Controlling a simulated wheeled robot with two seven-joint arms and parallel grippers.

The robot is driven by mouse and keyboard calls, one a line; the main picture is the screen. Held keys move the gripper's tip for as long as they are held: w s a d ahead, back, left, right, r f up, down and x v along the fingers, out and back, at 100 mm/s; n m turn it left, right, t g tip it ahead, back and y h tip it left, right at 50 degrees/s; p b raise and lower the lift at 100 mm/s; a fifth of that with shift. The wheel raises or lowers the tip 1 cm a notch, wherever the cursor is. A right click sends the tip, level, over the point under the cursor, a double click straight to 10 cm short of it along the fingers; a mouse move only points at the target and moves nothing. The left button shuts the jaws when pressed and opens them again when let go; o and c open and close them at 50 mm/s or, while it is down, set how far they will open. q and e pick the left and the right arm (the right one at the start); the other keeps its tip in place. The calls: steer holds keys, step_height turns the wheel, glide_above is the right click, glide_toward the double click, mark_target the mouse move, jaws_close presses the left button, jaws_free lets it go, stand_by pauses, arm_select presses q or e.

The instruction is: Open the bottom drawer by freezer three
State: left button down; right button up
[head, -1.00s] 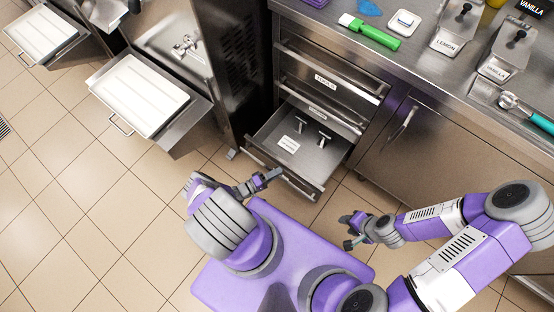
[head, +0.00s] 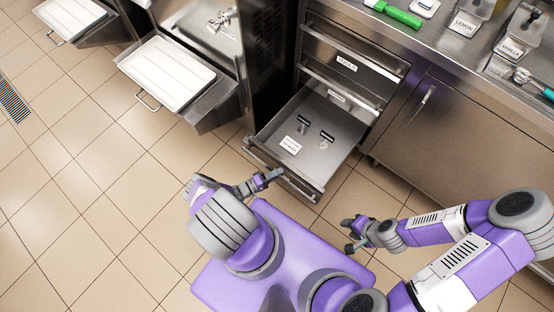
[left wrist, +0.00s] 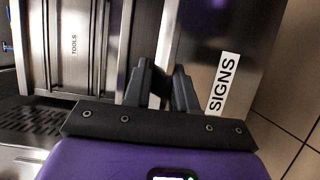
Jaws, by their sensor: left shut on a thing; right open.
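The bottom drawer (head: 331,130) is pulled well out of the steel cabinet, and its inside is in plain view in the head view. Its front bears a SIGNS label in the left wrist view (left wrist: 223,85). My left gripper (head: 277,174) is at the middle of the drawer's front edge, shut on the handle (head: 290,184); the fingers partly hide the handle. In the left wrist view its dark fingers (left wrist: 165,82) are close together against the drawer front. My right gripper (head: 348,234) is open and empty, in front of the cabinet above the floor.
Inside the drawer lie a white card (head: 290,145) and two small dark-topped items. The TOOLS drawer (head: 345,64) above is shut. A cupboard door (head: 460,140) stands right. Floor at left is clear.

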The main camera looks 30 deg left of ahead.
stand_by(0.3)
arm_select(q)
steer(key=c, duration=1)
jaws_free()
